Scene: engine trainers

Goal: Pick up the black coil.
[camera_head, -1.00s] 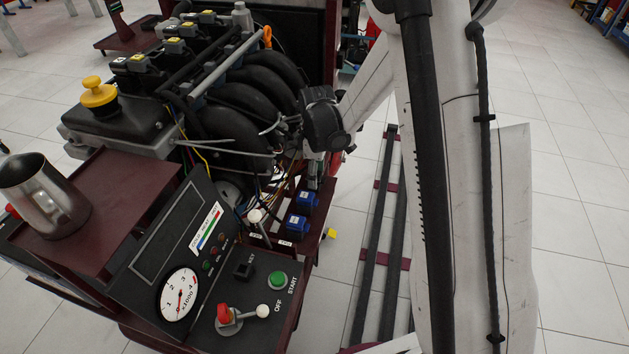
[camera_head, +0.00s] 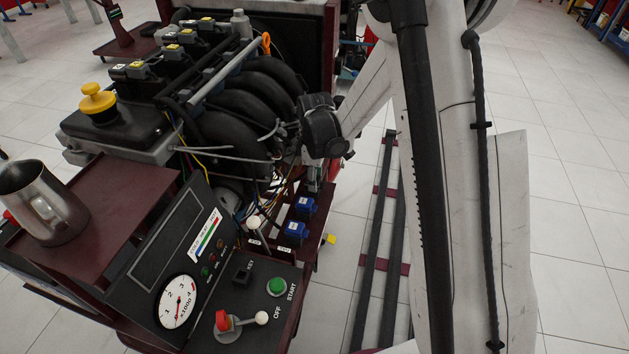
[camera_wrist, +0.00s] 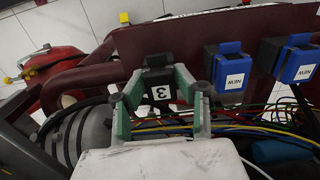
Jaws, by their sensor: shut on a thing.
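The black coil (camera_wrist: 157,77) shows in the wrist view with a white label marked 3. It sits between the green-padded fingers of my gripper (camera_wrist: 158,84), which is shut on it. The coil is close in front of the dark red frame; whether it still touches the frame, I cannot tell. In the head view, my arm's wrist is beside the engine, and the gripper and held coil cannot be made out clearly.
Two blue coils labelled NEW, a nearer one (camera_wrist: 230,73) and another (camera_wrist: 296,64), stand right of the gripper on the dark red frame (camera_wrist: 185,38). Loose coloured wires (camera_wrist: 262,123) run below them.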

